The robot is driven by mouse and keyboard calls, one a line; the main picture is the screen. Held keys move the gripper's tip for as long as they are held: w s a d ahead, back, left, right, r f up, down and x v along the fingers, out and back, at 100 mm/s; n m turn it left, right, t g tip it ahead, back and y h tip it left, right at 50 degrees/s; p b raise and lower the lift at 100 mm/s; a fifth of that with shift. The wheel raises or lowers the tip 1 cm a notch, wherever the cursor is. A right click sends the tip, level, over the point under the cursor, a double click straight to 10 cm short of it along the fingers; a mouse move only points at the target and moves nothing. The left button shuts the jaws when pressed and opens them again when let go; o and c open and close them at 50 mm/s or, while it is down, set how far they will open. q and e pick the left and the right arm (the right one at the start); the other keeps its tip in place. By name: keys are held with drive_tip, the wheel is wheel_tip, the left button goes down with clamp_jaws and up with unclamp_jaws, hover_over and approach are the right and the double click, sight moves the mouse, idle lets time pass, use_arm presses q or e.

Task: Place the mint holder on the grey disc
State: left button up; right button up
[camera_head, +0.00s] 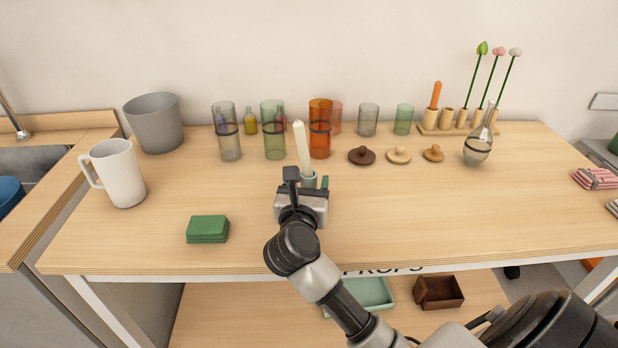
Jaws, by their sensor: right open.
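The mint holder (309,180) stands on the wooden table near its middle, with a tall cream candle (302,147) upright and slightly tilted in it. My right gripper (311,184) is open and reaches the holder from the front. I cannot make out a grey disc in this view. My left gripper is not in view.
Behind stand several tinted glasses, including an orange one (320,128) and a green one (273,130). Lids with knobs (362,156) lie to the right, near a glass flask (478,149). A white mug (118,172) and a green box (207,229) are left. The front right is clear.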

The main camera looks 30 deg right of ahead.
drive_tip(key=b+v, duration=0.1)
drive_tip(key=v, duration=0.7)
drive_tip(key=shift+s+a, duration=0.1)
drive_tip(key=shift+a, duration=0.05)
drive_tip(key=shift+s+a, duration=0.4)
drive_tip(key=shift+s, duration=0.05)
drive_tip(key=shift+r, duration=0.1)
